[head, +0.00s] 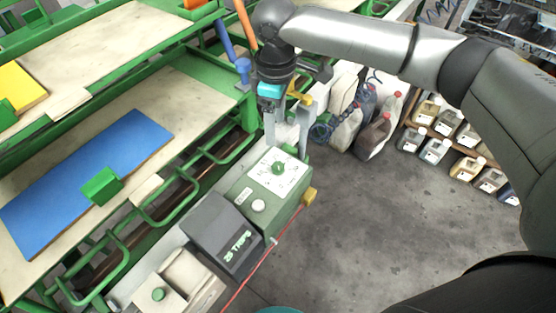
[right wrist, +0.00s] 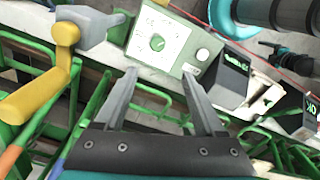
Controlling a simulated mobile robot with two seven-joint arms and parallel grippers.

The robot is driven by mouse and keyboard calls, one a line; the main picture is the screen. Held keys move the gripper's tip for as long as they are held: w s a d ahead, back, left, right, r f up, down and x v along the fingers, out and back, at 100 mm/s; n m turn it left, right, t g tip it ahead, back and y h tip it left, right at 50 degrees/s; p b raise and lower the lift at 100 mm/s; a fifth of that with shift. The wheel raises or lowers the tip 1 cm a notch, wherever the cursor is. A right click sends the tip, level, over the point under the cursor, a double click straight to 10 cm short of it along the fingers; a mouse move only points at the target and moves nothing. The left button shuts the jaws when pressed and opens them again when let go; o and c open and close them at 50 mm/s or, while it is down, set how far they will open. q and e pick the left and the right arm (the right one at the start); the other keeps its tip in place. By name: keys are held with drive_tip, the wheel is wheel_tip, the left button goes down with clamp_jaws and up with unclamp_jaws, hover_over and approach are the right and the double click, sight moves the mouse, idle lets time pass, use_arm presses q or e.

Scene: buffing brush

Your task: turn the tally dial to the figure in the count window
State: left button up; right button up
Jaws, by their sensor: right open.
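The tally dial is a small green knob (head: 278,168) on a white marked plate, set on top of a grey-green box (head: 250,191). The right wrist view also shows the knob (right wrist: 158,43), its pointer too small to read. The count window (head: 239,246) is a dark sloped display beside the box, with green lettering that seems to read "25 TRIPS". It also shows at an angle in the right wrist view (right wrist: 238,58). My right gripper (head: 287,141) is open and empty, just beyond the dial and apart from it. My left gripper is out of view.
A white round button (head: 258,206) sits near the dial. Green rails and a bench with a blue board (head: 85,180) lie to the left. A yellow-handled lever (right wrist: 40,90) is close by in the right wrist view. Jugs (head: 372,135) stand behind; floor at right is clear.

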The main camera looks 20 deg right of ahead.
drive_tip(key=b, duration=0.4)
approach(278, 165)
wheel_tip(278, 165, down, 9)
drive_tip(key=shift+a+r, duration=0.1)
drive_tip(key=shift+r, duration=0.1)
drive_tip(key=shift+s, duration=0.1)
drive_tip(key=shift+c, duration=0.4)
clamp_jaws()
